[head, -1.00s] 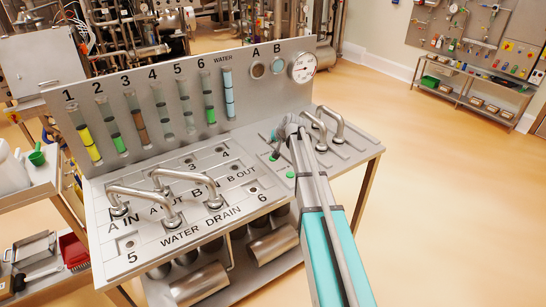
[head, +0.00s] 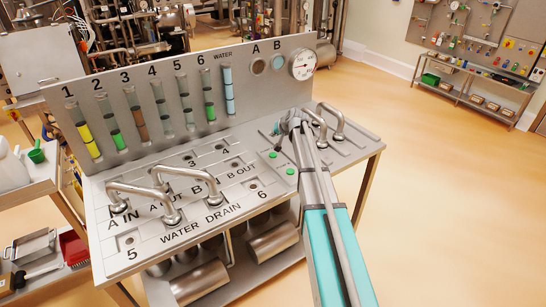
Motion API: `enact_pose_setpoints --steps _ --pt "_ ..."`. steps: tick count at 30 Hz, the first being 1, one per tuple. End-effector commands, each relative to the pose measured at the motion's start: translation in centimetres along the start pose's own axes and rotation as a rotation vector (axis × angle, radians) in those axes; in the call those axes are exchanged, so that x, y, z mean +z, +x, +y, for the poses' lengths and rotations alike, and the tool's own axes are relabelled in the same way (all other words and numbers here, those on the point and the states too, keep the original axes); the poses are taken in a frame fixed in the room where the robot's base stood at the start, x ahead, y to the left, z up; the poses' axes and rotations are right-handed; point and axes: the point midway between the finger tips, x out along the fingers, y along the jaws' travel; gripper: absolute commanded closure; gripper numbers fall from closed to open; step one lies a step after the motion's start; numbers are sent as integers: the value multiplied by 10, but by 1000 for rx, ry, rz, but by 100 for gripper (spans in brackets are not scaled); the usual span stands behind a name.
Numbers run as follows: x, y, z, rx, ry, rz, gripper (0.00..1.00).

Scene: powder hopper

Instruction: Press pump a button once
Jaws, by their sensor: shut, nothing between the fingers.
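The bench top (head: 240,200) carries two green round buttons on its right part. One button (head: 273,155) is farther back, and the other button (head: 290,171) is nearer the front. I cannot read labels beside them, so I cannot tell which one is pump A. My gripper (head: 277,130) is beyond the back button, small and partly hidden by my own arm. It looks closed and empty, apart from both buttons. Both buttons show clear of it.
Bent metal pipes (head: 160,190) stand on the left of the bench top, and more pipes (head: 335,125) stand right of my gripper. The upright back panel (head: 150,100) holds several coloured tubes and a round gauge (head: 302,66). Open floor lies to the right.

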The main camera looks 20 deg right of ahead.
Motion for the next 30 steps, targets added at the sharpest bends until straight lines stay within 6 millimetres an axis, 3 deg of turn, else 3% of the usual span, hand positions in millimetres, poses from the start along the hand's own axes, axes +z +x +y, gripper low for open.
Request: enact_pose_setpoints --steps 30 --pt "39 54 39 0 0 0 100"
